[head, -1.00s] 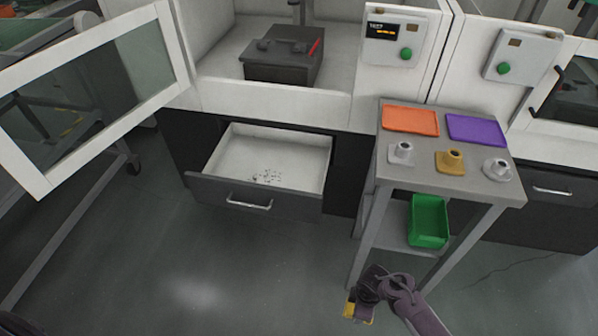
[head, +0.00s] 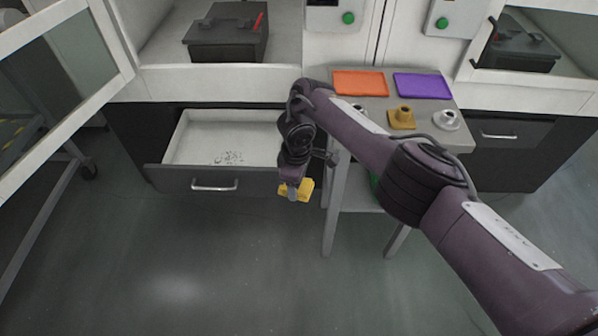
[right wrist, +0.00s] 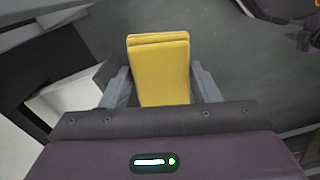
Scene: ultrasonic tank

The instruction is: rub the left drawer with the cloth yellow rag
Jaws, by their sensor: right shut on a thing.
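The left drawer (head: 165,180) is pulled open below the left cabinet in the head view. My right gripper (head: 293,193) is shut on the yellow rag (head: 305,188), just off the drawer's right front corner and apart from the specks. In the right wrist view the folded yellow rag (right wrist: 160,70) is between the two fingers, and part of the white drawer shows at the left. My left gripper is not in view.
A grey side table (head: 450,135) stands right of the drawer, with an orange tray (head: 360,82), a purple tray (head: 423,86) and small holders on top. My right arm hides part of it. A glazed door (head: 60,90) stands open at the left. The floor before the drawer is clear.

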